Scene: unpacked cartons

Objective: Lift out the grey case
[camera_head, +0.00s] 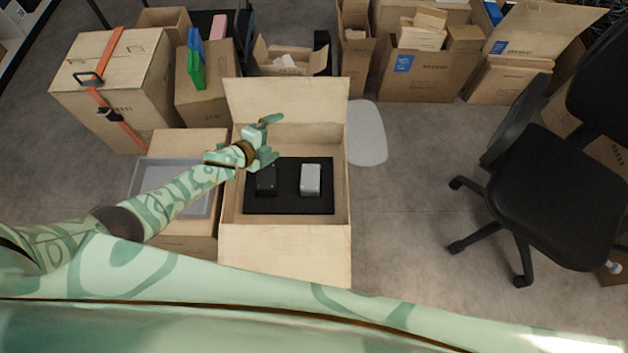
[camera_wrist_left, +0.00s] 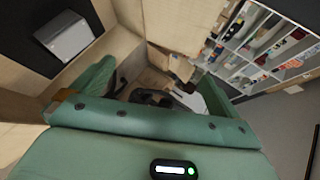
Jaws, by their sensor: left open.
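The grey case (camera_head: 310,180) is a small light grey box standing in the right part of a black foam insert (camera_head: 290,206) inside an open cardboard carton (camera_head: 342,200). A black case (camera_head: 266,181) sits in the foam to its left. My left gripper (camera_head: 272,139) is open and empty, above the back left part of the carton, up and left of the grey case and apart from it. In the left wrist view the grey case (camera_wrist_left: 64,38) shows at the upper left, beyond a green finger. My right gripper is not in view.
The carton's flaps (camera_head: 285,100) are folded open. A grey tray (camera_head: 150,190) on a carton lies to the left. Packed cartons (camera_head: 425,75) line the back. A black office chair (camera_head: 560,170) stands at the right, with clear floor (camera_head: 415,200) between.

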